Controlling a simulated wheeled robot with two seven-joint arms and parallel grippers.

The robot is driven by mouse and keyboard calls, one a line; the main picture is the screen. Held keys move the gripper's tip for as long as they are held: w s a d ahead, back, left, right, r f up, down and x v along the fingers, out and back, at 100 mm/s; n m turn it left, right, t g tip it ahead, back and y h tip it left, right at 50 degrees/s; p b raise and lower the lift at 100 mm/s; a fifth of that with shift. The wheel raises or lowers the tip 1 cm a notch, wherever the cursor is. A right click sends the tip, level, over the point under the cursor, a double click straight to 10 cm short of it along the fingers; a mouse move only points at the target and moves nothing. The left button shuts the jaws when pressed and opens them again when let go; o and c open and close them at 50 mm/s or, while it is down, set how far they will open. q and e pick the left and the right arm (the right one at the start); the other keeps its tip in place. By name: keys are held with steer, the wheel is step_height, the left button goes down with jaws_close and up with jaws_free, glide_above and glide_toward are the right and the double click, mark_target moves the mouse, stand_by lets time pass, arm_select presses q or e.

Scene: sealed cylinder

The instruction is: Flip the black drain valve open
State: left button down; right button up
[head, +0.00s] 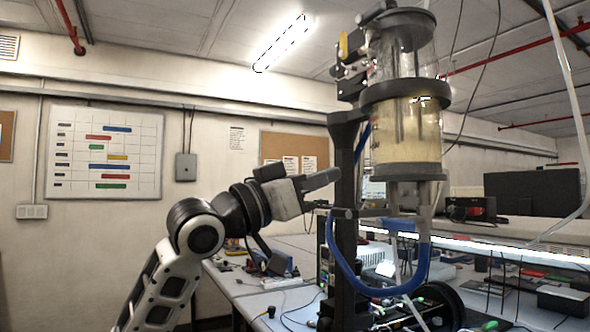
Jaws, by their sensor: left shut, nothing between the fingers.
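A clear sealed cylinder (405,128) with pale yellow liquid in its lower part is held upright on a dark stand post (345,165). A dark horizontal bar (368,213) shows below the cylinder, near its outlet. I cannot tell whether it is the black drain valve's handle, and the valve's setting is not clear. A blue hose (350,277) loops below the outlet. My left gripper (334,175) is shut and empty, pointing right beside the post, left of the cylinder's base and above the bar. My right gripper is not in view.
Cluttered benches (262,295) stand behind and to the left of the stand. A dark monitor (532,192) and a shelf are at the right. A pale tube (574,110) hangs on the right. Open air lies left of the stand, above my arm.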

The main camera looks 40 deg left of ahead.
mark_target(344, 213)
arm_select(q)
steer(key=shift+w+d+f+b, duration=0.1)
steer(key=shift+w+f+b, duration=0.1)
steer(key=shift+f, duration=0.75)
steer(key=shift+w+d+f+b, duration=0.1)
steer(key=shift+w+f+b, duration=0.05)
steer(key=shift+f, duration=0.8)
